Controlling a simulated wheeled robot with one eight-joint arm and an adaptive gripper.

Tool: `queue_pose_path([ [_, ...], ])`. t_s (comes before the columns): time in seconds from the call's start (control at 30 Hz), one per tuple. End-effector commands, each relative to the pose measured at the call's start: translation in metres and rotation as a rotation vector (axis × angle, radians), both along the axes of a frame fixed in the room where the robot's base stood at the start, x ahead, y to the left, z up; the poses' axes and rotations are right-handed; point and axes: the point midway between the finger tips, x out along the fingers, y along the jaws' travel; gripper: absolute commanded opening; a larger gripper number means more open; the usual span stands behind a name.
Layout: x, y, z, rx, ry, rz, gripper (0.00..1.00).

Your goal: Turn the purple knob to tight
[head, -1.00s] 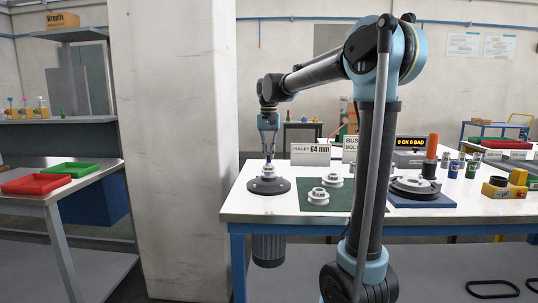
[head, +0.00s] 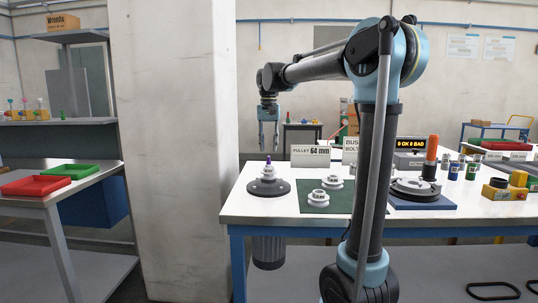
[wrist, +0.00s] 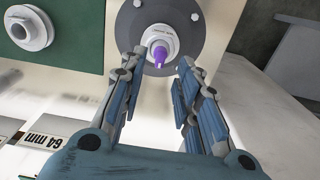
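The purple knob (head: 268,159) stands on top of a light grey pulley hub (head: 268,173) on a dark round base (head: 268,188) at the table's left end. In the wrist view the knob (wrist: 160,56) points up from the middle of the hub, just beyond my fingertips. My gripper (head: 268,146) hangs pointing down above the knob. In the wrist view my gripper (wrist: 160,62) has its two fingers apart with nothing between them. Any tight or loose marking on the hub is too small to read.
A green mat (head: 335,204) with two grey pulleys (head: 318,198) lies right of the base. A sign reading "PULLEY 64 mm" (head: 310,155) stands behind. A blue plate (head: 432,200) with a round fixture is farther right. A pillar (head: 175,150) rises left of the table.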

Motion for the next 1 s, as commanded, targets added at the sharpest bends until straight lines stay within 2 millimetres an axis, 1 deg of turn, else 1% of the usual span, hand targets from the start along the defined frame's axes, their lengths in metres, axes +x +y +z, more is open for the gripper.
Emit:
queue_pose_path([
  [0.03, 0.000, 0.000, 0.010, 0.000, 0.000, 0.000, 0.30],
  [0.2, 0.001, 0.000, 0.041, 0.000, 0.000, 0.000, 0.30],
  [0.3, 0.001, 0.000, 0.056, 0.000, 0.000, 0.000, 0.30],
  [0.4, 0.001, 0.000, 0.067, 0.000, 0.000, -0.001, 0.30],
  [0.6, 0.001, 0.000, 0.077, 0.000, 0.000, -0.001, 0.30],
  [1.0, 0.001, 0.000, 0.077, 0.000, 0.000, 0.000, 0.30],
])
